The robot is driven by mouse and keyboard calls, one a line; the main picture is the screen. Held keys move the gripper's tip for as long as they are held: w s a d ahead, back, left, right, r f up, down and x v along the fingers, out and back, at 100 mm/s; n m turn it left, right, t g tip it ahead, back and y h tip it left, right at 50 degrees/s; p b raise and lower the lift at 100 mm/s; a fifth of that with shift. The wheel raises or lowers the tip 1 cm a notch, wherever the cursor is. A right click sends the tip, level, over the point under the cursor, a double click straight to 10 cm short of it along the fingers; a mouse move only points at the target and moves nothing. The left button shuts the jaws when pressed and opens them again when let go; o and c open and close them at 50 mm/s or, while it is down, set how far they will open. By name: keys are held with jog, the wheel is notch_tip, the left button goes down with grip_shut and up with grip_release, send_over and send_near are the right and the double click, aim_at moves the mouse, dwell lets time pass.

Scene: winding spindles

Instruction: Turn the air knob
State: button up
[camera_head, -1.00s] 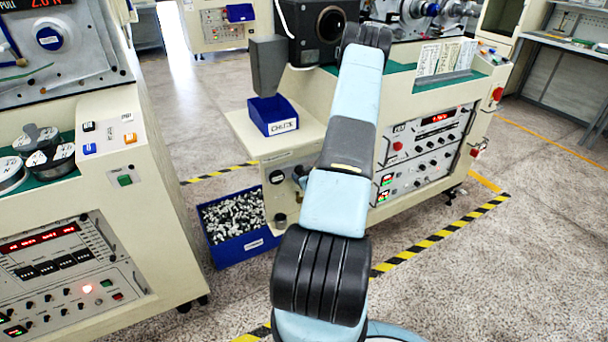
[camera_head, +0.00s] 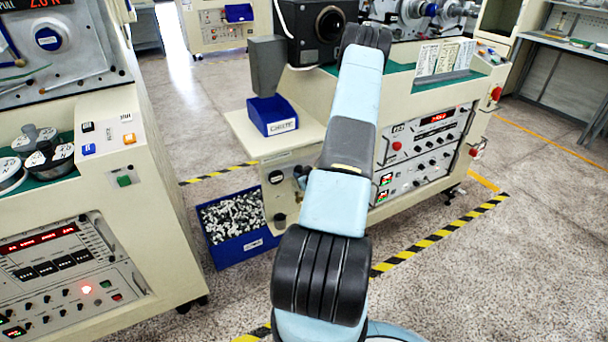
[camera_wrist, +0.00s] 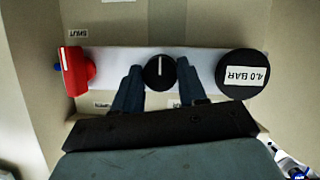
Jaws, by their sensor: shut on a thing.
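The air knob (camera_wrist: 159,72) is a round black knob with a white line in the middle of a pale panel strip (camera_wrist: 110,61) in the wrist view. Its white line stands upright in the picture. My gripper (camera_wrist: 159,69) has its two dark blue fingers on either side of the knob, shut on it. A black round gauge (camera_wrist: 243,74) reading 4.0 BAR, upside down, is right of the knob. A red knob (camera_wrist: 75,70) is at the left end of the strip. In the head view my arm hides most of the gripper and the knob.
A blue bin of small parts (camera_head: 248,247) stands on the floor beside the machine (camera_head: 420,190). A blue chute box (camera_head: 273,117) sits on the machine's ledge. Another machine (camera_head: 130,200) stands at the left. Open floor lies at the right.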

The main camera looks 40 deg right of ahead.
jog(key=shift+s+d+m+t+y, duration=0.1)
jog(key=shift+m+t+y, duration=0.1)
jog(key=shift+m+y, duration=0.65)
jog(key=shift+w+d+m+t+y, duration=0.15)
jog(key=shift+m+y, duration=0.25)
jog(key=shift+m, duration=0.75)
jog(key=shift+s+d+m+t+y, duration=0.15)
jog(key=shift+m+t+y, duration=0.1)
jog(key=shift+m+y, duration=0.6)
jog(key=o, duration=1.1)
jog(key=shift+a, duration=0.1)
jog(key=shift+c, duration=0.2)
jog(key=v, duration=1.3)
jog(key=shift+s, duration=0.35)
jog(key=shift+a, duration=0.15)
